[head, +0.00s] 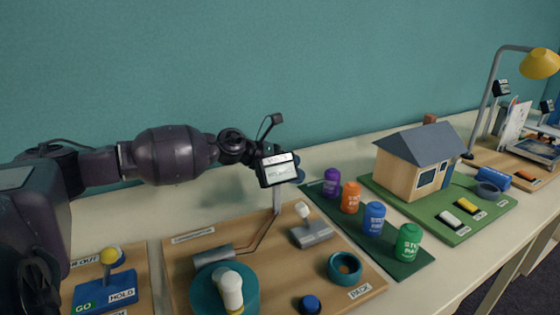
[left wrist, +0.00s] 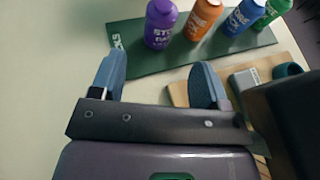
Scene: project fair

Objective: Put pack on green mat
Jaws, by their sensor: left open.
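Purple (head: 332,182), orange (head: 351,197), blue (head: 374,219) and green (head: 408,242) canister-like packs stand upright in a row on a dark green mat (head: 402,268). In the left wrist view the purple pack (left wrist: 160,24) is nearest the space ahead of the fingers, on the mat (left wrist: 142,62). My left gripper (head: 298,170) is left of the purple pack and above the table. In the left wrist view its blue fingers (left wrist: 158,82) are apart with nothing between them. My right gripper is in neither view.
A wooden board (head: 275,290) in front carries a teal ring (head: 345,267) by a PACK label, a lever and a teal drum. A model house (head: 415,165) stands on a brighter green base (head: 455,235) to the right. The table behind the packs is clear.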

